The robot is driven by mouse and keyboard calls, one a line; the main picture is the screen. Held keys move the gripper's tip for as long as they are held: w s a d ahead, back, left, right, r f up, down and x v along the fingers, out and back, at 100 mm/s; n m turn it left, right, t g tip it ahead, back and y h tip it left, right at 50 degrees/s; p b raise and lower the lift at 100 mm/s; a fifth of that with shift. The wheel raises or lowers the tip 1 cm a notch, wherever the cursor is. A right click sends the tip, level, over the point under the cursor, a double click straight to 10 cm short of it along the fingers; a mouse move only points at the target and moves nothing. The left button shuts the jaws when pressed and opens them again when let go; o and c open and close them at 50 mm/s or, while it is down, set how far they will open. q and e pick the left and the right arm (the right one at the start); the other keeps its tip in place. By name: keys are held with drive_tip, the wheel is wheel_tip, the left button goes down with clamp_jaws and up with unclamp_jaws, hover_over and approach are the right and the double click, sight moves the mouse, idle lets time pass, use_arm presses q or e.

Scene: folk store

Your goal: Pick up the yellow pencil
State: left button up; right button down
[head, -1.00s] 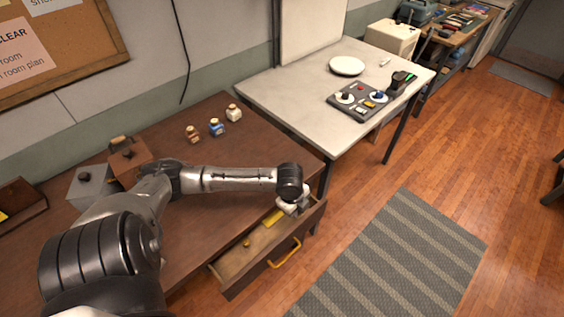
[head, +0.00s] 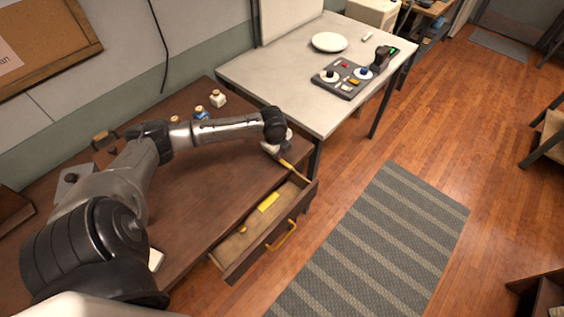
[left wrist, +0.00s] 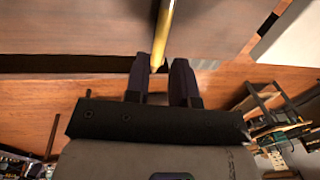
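The yellow pencil (left wrist: 164,30) runs up from between the two dark fingers of my left gripper (left wrist: 160,75) in the left wrist view. The fingers appear closed on it near one end. In the head view my left gripper (head: 284,157) is above the far end of the open drawer (head: 233,258), with a short bit of the yellow pencil (head: 287,164) showing below it. The rest of the pencil is hard to make out there. My right gripper is in neither view.
The open wooden drawer sticks out from the brown desk (head: 200,215) and holds a flat yellow item (head: 268,202) and a small yellowish round item (head: 242,230). Small bottles (head: 218,98) stand at the desk's back. A pale table (head: 270,75) with a control panel (head: 343,80) adjoins it.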

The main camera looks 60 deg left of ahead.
sight(282, 161)
use_arm(q)
drive_tip(key=shift+w+a+f+b, duration=0.1)
drive_tip(key=shift+w+f+b, duration=0.15)
drive_tip(key=shift+f, duration=1.15)
drive_tip(key=shift+w+f+b, duration=0.1)
drive_tip(key=shift+w+f, duration=0.15)
drive_tip(key=shift+f, duration=1.1)
drive_tip(key=shift+c, duration=0.3)
clamp_jaws()
